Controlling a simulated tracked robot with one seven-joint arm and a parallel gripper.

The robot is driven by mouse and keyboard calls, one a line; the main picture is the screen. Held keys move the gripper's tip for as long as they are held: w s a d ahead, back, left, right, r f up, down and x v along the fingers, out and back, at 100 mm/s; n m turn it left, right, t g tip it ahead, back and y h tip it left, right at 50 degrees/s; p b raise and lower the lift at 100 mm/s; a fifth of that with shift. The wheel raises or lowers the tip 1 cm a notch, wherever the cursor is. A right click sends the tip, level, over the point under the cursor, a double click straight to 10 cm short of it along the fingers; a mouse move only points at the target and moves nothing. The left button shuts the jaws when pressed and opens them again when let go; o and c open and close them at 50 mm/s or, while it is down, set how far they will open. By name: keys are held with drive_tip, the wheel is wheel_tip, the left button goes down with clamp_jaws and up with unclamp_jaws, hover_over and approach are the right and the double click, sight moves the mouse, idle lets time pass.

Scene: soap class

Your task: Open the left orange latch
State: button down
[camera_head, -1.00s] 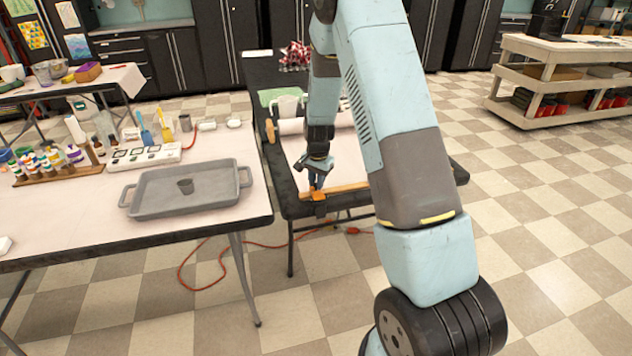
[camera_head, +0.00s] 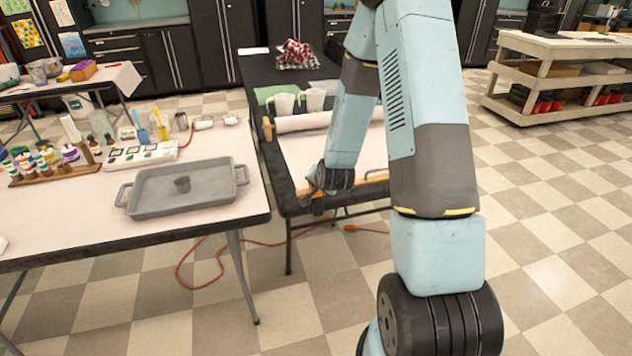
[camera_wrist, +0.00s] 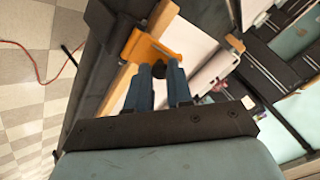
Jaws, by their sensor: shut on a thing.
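The orange latch (camera_wrist: 146,47) shows in the wrist view, clamped over a wooden bar (camera_wrist: 163,17) at the table edge. My gripper (camera_wrist: 159,71) has its two blue fingers at the latch, closed around its dark knob-like part (camera_wrist: 158,70). The fingertips hide part of that knob. In the head view my gripper (camera_head: 314,196) is low at the front left corner of the black table, and my wrist hides most of the latch there. I cannot tell from these views how far the latch is turned.
The black table (camera_head: 266,150) holds white pitchers (camera_head: 282,104), a paper roll (camera_head: 304,122) and a checked cloth (camera_head: 294,52). To the left, a pale table (camera_head: 60,222) carries a grey tray (camera_head: 214,196) and bottles. A red cord (camera_head: 262,243) lies on the floor.

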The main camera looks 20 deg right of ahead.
sight(321, 195)
drive_tip(key=shift+s+f+t, duration=0.35)
drive_tip(key=shift+s+t, duration=0.3)
drive_tip(key=shift+t, duration=0.6)
drive_tip(key=shift+s+f+t, duration=0.35)
drive_tip(key=shift+s+t, duration=0.25)
drive_tip(key=shift+t, duration=0.7)
drive_tip(key=shift+s+f+t, duration=0.35)
drive_tip(key=shift+s+t, duration=0.3)
drive_tip(key=shift+t, duration=0.6)
drive_tip(key=c, duration=1)
unclamp_jaws()
